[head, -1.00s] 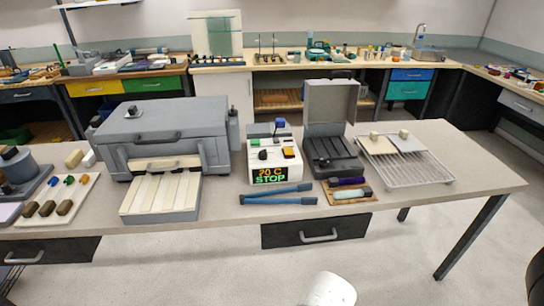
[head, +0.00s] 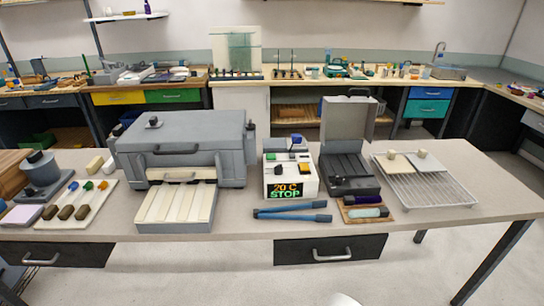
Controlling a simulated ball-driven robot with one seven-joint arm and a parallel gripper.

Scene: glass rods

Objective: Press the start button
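A white control box (head: 268,172) stands on the grey table, right of a large grey lidded machine (head: 180,130). Its front display (head: 285,190) reads "20 C" in orange above "STOP" in green. The labels are too small to read, so I cannot tell which control is the start button. My gripper is not in view. A white rounded part of my own body shows at the bottom edge.
Blue tongs (head: 292,215) lie before the box. An open dark case (head: 349,165) stands to its right, then a wire rack (head: 425,185) with pale blocks. A white slatted tray (head: 176,205) fronts the machine. Open floor lies before the table.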

